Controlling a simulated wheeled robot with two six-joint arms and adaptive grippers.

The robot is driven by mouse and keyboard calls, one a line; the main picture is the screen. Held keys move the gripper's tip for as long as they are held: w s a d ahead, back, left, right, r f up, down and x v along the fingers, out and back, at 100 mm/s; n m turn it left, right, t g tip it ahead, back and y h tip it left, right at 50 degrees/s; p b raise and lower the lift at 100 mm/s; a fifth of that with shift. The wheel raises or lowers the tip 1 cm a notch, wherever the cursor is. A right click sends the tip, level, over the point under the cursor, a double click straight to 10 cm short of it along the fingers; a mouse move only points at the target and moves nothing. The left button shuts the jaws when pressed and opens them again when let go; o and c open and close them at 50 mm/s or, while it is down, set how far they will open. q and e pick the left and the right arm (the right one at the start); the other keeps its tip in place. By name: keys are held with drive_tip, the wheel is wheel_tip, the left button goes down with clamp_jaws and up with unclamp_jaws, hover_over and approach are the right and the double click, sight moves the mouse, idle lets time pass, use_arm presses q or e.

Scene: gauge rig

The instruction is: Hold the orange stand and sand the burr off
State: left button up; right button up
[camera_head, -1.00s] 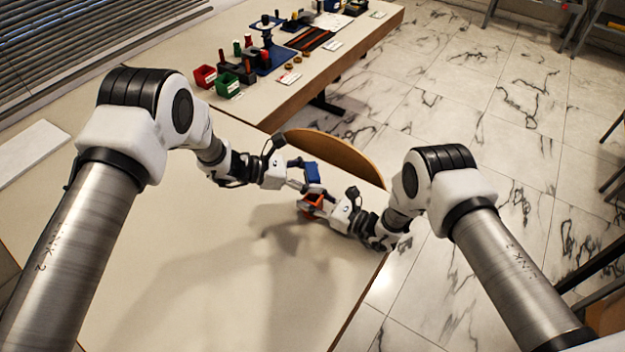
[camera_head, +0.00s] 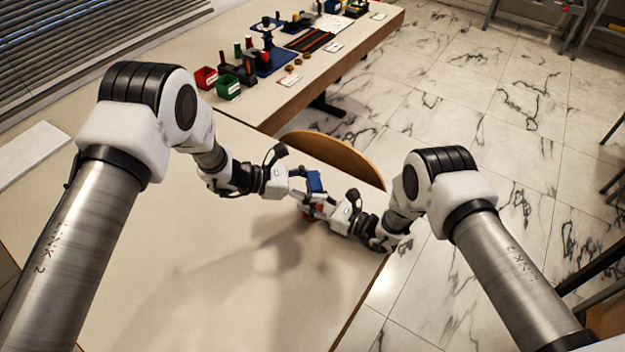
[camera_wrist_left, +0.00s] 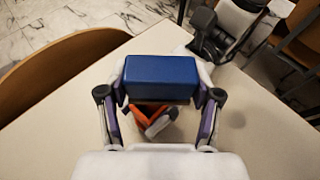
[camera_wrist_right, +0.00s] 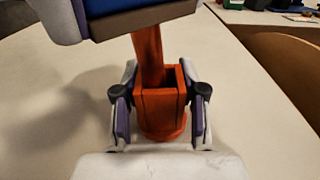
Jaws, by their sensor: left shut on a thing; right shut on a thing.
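The blue sanding block (camera_head: 315,182) is between the fingers of my left gripper (camera_head: 308,186). It fills the jaws in the left wrist view (camera_wrist_left: 159,78). The orange stand (camera_wrist_right: 160,112) is between the fingers of my right gripper (camera_wrist_right: 160,118), upright on the table, with an orange upright part rising from it. In the right wrist view the block's brownish underside is right over the top of that part; I cannot tell if they touch. In the head view the stand (camera_head: 312,214) is mostly hidden by the grippers. I cannot make out the burr.
The pale table (camera_head: 190,250) is clear around the grippers. A curved wooden chair back (camera_head: 335,155) stands close by its far edge. A second table behind holds a red bin (camera_head: 206,77), a green bin (camera_head: 228,87) and other small items.

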use_arm(q)
drive_tip(key=shift+s+f, duration=0.15)
drive_tip(key=shift+f, duration=0.05)
drive_tip(key=shift+w+a, duration=0.2)
drive_tip(key=shift+w, duration=0.6)
drive_tip(key=shift+w+a, duration=0.15)
drive_tip(key=shift+w, duration=0.65)
drive_tip(key=shift+s, duration=0.1)
drive_tip(key=shift+s+d+f, duration=0.1)
drive_tip(key=shift+s+d, duration=0.1)
drive_tip(key=shift+s, duration=0.6)
drive_tip(key=shift+s+d, duration=0.15)
drive_tip(key=shift+s, duration=0.65)
drive_tip(key=shift+w, duration=0.1)
drive_tip(key=shift+w+a, duration=0.15)
drive_tip(key=shift+w, duration=0.6)
